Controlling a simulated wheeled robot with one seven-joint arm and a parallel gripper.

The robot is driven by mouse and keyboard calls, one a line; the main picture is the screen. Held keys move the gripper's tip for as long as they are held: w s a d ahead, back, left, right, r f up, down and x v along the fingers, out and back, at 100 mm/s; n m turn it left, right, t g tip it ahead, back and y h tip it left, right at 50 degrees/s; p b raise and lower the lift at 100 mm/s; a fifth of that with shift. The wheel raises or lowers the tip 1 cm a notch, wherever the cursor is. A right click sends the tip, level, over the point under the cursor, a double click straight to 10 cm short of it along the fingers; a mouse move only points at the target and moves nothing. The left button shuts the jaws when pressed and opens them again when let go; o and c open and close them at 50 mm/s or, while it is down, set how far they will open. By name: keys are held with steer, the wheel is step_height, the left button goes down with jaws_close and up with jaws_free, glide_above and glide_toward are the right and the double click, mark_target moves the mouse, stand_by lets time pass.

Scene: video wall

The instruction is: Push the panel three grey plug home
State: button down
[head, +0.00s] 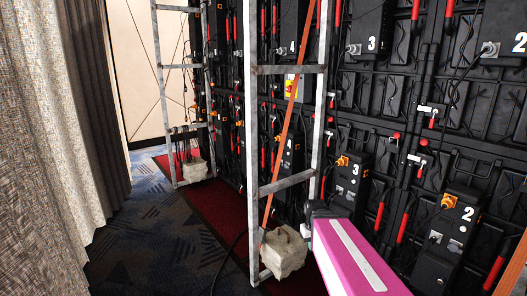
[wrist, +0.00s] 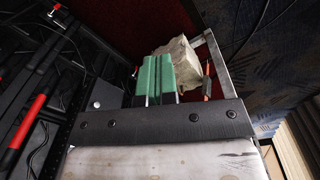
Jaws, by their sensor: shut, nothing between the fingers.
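Panel three shows twice in the head view. The upper box marked 3 (head: 371,42) has a grey plug (head: 354,49) at its left side. The lower box marked 3 (head: 354,170) has an orange plug (head: 343,161); I cannot make out a grey plug on it, and its lower part is close behind my arm. My gripper (wrist: 156,76) is shut and empty in the wrist view, its two green fingers together, pointing toward the floor. In the head view my pink arm covers the lower right middle, and the fingers cannot be made out.
A metal ladder-like frame (head: 286,185) stands left of the lower panel three, with a pale weight block (head: 284,252) at its foot. The block also shows beyond the fingers (wrist: 178,62). A lower box marked 2 (head: 455,225) is at right. Carpet (head: 150,235) is open at left.

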steer(key=s+f+m, duration=0.2)
steer(key=s+f, duration=0.1)
steer(key=s, duration=0.2)
steer(key=m+t+h, duration=0.7)
steer(key=m+h, duration=0.2)
steer(key=m, duration=2)
glide_toward(348, 48)
steer(key=x, duration=0.5)
steer(key=shift+w+f, duration=0.1)
steer(key=shift+f, duration=0.5)
steer(key=shift+w+d, duration=0.45)
steer(key=shift+d, duration=0.2)
